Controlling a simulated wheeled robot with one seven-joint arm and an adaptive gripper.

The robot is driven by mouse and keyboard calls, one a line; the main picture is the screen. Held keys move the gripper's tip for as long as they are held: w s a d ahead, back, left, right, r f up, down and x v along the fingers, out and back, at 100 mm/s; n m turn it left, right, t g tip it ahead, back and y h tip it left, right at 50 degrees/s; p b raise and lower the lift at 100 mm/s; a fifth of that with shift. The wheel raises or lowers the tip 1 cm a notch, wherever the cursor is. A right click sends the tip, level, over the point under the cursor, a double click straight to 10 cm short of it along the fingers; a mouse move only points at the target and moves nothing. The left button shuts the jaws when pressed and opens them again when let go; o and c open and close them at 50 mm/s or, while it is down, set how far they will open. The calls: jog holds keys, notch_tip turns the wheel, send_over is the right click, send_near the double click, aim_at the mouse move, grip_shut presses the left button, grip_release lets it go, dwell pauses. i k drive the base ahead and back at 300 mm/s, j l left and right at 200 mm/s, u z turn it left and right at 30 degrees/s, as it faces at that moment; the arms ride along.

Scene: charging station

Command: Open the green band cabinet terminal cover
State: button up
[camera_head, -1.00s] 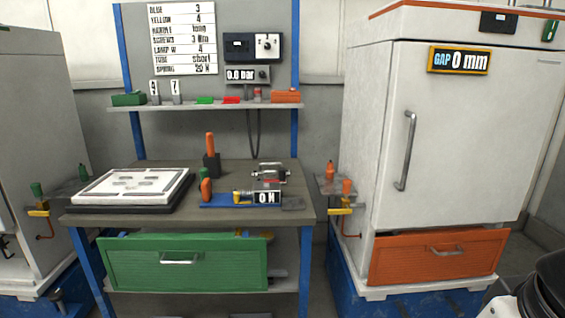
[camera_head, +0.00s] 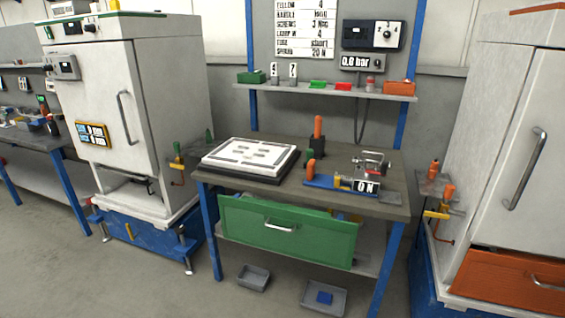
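The green band cabinet (camera_head: 172,110) is a tall white cabinet at the left, with green trim along its top and a shut front door with a vertical handle (camera_head: 124,116). Below its door is a dark open gap (camera_head: 126,187), with no green panel across it. A green panel with a pale handle (camera_head: 318,238) stands under the front edge of the workbench (camera_head: 228,184). I cannot tell whether this panel is the terminal cover. My gripper is not in view.
A white cabinet with an orange lower panel (camera_head: 515,283) stands at the right. The bench holds a white-topped plate (camera_head: 250,156) and a clamp device (camera_head: 340,183). Grey trays (camera_head: 254,278) lie on the floor below. Open floor (camera_head: 90,275) lies at the front left.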

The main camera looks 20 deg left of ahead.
aim_at(154, 185)
jog(key=u, duration=1.5)
jog(key=i+u, duration=0.1)
jog(key=i+l+u, duration=0.15)
jog(key=i, duration=0.45)
jog(key=i+l+u, duration=0.15)
jog(key=i, duration=0.4)
jog(key=i+l+u, duration=0.15)
jog(key=i+l, duration=0.15)
jog(key=i, duration=0.3)
jog(key=i+l+u, duration=0.15)
jog(key=i+l, duration=0.2)
jog(key=i, duration=0.2)
jog(key=i+l+u, duration=0.1)
jog(key=i+l, duration=0.3)
jog(key=i+j, duration=0.05)
jog(key=i, duration=0.05)
